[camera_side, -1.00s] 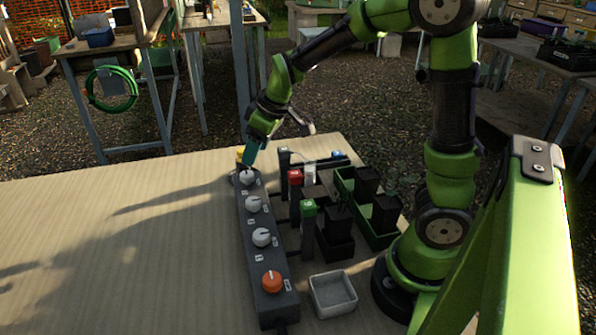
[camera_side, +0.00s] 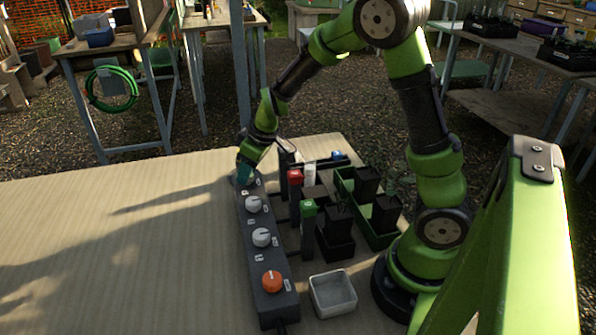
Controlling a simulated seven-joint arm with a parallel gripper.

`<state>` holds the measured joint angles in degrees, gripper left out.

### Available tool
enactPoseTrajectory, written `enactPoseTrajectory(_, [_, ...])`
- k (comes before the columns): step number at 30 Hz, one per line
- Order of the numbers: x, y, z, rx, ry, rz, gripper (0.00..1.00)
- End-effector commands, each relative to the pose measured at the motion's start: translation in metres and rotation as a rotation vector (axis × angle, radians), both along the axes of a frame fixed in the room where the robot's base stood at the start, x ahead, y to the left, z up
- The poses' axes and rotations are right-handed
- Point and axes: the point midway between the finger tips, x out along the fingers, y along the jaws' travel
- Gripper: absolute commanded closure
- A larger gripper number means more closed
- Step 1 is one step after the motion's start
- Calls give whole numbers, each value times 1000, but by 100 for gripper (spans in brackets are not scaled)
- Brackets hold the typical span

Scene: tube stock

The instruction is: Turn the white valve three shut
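A dark grey valve box (camera_side: 263,260) lies along the table with a row of round knobs on top. Two white knobs show in its middle, one farther back (camera_side: 253,203) and one nearer (camera_side: 261,237). An orange knob (camera_side: 272,281) is at the near end. The small labels beside them are too small to read. My gripper (camera_side: 245,175) points down at the far end of the box, with its teal fingertips over the farthest white knob. They hide that knob. I cannot tell whether the fingers are closed on it.
Black plant pots (camera_side: 335,240), a green tray (camera_side: 380,239) and a grey square bin (camera_side: 333,294) are there too. The wooden table (camera_side: 110,250) is clear on the left.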

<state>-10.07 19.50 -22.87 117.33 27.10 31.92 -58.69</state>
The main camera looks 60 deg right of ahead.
Motion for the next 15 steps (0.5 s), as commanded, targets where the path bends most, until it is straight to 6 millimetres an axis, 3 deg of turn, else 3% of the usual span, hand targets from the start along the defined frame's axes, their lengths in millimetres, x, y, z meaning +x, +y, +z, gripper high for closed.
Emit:
enactPoseTrajectory(1, [0, 0, 0, 0, 0, 0, 74])
enactPoseTrajectory(5, [0, 0, 0, 0, 0, 0, 94])
enactPoseTrajectory(15, [0, 1, 0, 1, 0, -48, 95])
